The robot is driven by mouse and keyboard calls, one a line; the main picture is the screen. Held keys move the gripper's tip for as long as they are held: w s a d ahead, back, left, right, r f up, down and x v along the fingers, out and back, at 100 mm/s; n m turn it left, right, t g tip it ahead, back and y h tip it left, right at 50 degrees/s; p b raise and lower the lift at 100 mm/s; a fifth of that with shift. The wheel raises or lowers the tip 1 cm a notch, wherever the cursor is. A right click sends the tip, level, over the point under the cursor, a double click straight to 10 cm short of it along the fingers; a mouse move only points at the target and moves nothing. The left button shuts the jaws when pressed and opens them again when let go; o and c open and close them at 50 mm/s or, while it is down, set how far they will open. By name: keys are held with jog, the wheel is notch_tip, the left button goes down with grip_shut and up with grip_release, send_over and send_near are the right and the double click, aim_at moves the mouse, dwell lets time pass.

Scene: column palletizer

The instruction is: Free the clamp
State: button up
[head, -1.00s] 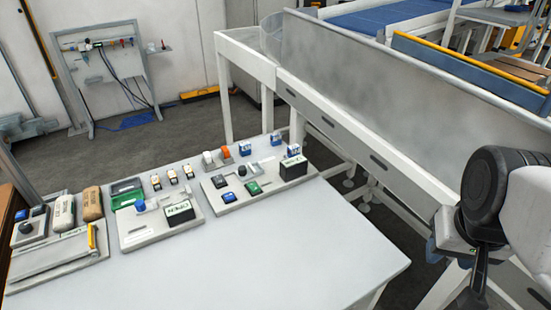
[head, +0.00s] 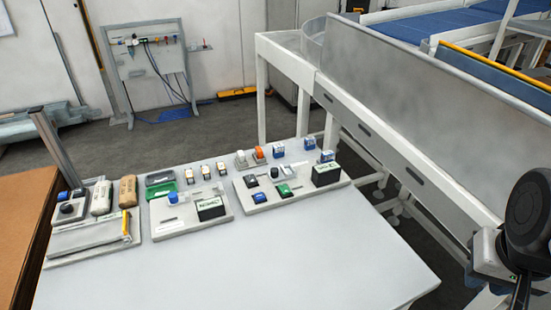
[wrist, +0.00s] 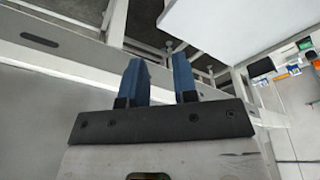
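No part is clearly recognizable as the clamp. The left panel (head: 72,241) has a blue and a dark knob and a yellow-edged grey plate. The middle panel (head: 190,224) has a blue-topped knob and a dark block with a green-white label. The right panel (head: 300,193) has several buttons, a grey lever-like part and another dark block. My gripper (wrist: 160,82) shows two blue fingers apart with nothing between them, away from the panels.
A white conveyor frame with a tall grey side wall (head: 400,95) runs along the right. A brown surface (head: 20,215) borders the table at left. Small blocks (head: 205,172) stand behind the panels. The table's front is bare.

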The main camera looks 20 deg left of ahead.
jog(key=shift+w+a+r, duration=0.1)
jog(key=shift+w+a, duration=0.05)
jog(key=shift+w, duration=0.1)
grip_shut()
jog(key=w+a+r+n+g, duration=0.1)
jog(key=w+a+r+n, duration=0.15)
jog(key=w+a, duration=0.85)
jog(key=w+a+r+n+g, duration=0.1)
jog(key=w+a+r+n, duration=0.15)
jog(key=w+a, duration=0.85)
jog(key=w+a+f+n, duration=0.1)
jog(key=w+a+f, duration=0.1)
jog(key=a, duration=0.9)
jog(key=w+a+f+n+g, duration=0.1)
jog(key=a+f, duration=0.3)
jog(key=a, duration=0.7)
jog(key=w+a+f+n+h, duration=0.1)
jog(key=w+a+f+n, duration=0.1)
jog(key=a, duration=0.8)
jog(key=shift+w+a+f+g, duration=0.35)
jog(key=shift+a+f+g, duration=0.05)
jog(key=shift+f, duration=0.15)
